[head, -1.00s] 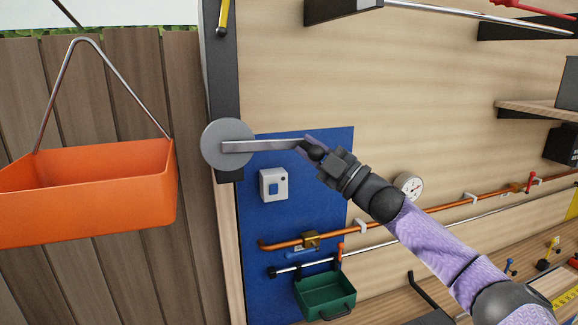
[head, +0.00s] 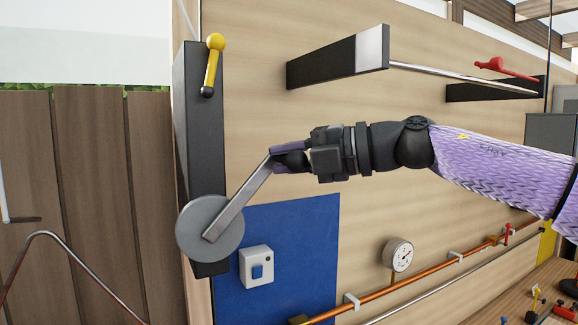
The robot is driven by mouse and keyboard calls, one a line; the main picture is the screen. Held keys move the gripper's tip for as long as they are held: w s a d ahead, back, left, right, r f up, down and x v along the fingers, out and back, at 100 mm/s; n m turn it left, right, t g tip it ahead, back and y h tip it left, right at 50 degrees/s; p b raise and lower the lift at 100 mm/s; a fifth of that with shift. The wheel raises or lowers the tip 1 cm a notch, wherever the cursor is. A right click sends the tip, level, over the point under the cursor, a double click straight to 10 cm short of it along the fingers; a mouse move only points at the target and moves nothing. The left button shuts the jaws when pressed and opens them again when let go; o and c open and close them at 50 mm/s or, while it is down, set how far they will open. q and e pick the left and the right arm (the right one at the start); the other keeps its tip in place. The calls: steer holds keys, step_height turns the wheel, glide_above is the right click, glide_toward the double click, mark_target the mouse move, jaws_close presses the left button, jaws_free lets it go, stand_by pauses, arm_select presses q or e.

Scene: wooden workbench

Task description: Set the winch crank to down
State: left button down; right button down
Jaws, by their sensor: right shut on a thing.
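The winch crank is a grey metal bar (head: 243,196) on a round grey disc (head: 192,236), mounted on a dark upright post (head: 208,135). The bar slants up and to the right from the disc. My right gripper (head: 283,160) is shut on the dark handle at the bar's outer end, coming in from the right. The fingers hide most of that handle. At lower left, the bent wire bail (head: 45,236) of the orange tray shows; the tray itself is below the picture. My left gripper is not in view.
A yellow-knobbed lever (head: 212,68) sits high on the post. A blue panel (head: 310,240) with a white switch box (head: 257,266) is below my right gripper. A copper pipe (head: 385,289), a gauge (head: 399,254) and dark brackets (head: 325,66) line the wooden wall.

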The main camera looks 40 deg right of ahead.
steer(key=shift+w+a+r+n+g+h+p, duration=0.2)
steer(key=shift+a+r+n+g+h+p, duration=0.25)
steer(key=shift+a+r+p, duration=0.3)
steer(key=shift+a+f, duration=0.1)
steer(key=shift+a, duration=0.05)
steer(key=c, duration=0.8)
jaws_free()
steer(key=shift+o, duration=1.1)
steer(key=shift+s+a, duration=0.15)
steer(key=shift+a, duration=0.05)
steer(key=b+v, duration=0.3)
steer(key=v, duration=0.7)
steer(key=shift+a, duration=0.1)
